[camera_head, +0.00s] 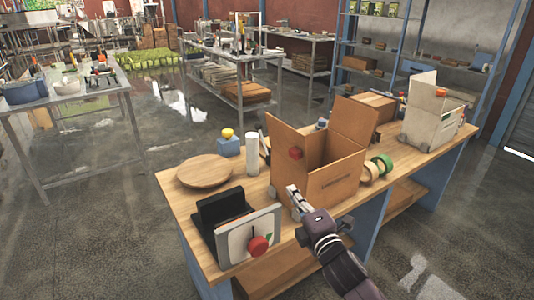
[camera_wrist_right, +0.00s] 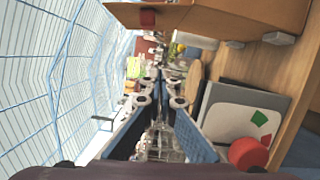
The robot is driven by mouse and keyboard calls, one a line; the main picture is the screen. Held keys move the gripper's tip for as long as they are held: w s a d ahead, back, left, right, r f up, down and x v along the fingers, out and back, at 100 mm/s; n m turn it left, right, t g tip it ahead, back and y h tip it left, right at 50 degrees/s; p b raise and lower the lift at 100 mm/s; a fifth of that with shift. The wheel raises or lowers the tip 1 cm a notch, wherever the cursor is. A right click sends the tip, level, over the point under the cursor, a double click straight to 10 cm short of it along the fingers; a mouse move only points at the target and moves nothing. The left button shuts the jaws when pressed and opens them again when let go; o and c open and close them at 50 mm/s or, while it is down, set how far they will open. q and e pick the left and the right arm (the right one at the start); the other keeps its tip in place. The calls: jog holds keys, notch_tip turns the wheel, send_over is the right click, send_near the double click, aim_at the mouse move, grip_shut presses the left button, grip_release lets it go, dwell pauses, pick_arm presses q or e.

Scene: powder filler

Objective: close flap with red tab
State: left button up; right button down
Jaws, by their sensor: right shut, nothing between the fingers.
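An open cardboard box (camera_head: 333,186) stands on the wooden table. Its left flap (camera_head: 283,133) stands up, leaning outward, and bears a red tab (camera_head: 295,153). Another flap (camera_head: 356,121) stands raised at the back right. In the right wrist view the red tab (camera_wrist_right: 148,17) shows at the top, on the brown cardboard. My right gripper (camera_head: 293,190) is shut and empty, in front of the box's left front corner and below the tab in the picture. Its fingers also show in the wrist view (camera_wrist_right: 160,101). My left gripper is out of view.
A dark device with a grey panel and red knob (camera_head: 258,245) stands at the table's near left. A round wooden board (camera_head: 205,171), a white cylinder (camera_head: 252,154), tape rolls (camera_head: 382,163) and a white container (camera_head: 432,118) stand around the box.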

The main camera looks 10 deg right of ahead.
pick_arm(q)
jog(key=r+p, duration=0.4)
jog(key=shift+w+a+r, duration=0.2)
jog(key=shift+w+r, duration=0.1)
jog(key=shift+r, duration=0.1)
pick_arm(e)
jog(key=w+d+r, duration=0.1)
jog(key=w, duration=0.4)
jog(key=w+d+r, duration=0.1)
jog(key=w+r, duration=0.1)
jog(key=w, duration=0.4)
jog(key=shift+d+r+n, duration=0.25)
jog(key=shift+r+n, duration=0.05)
jog(key=shift+w, duration=0.1)
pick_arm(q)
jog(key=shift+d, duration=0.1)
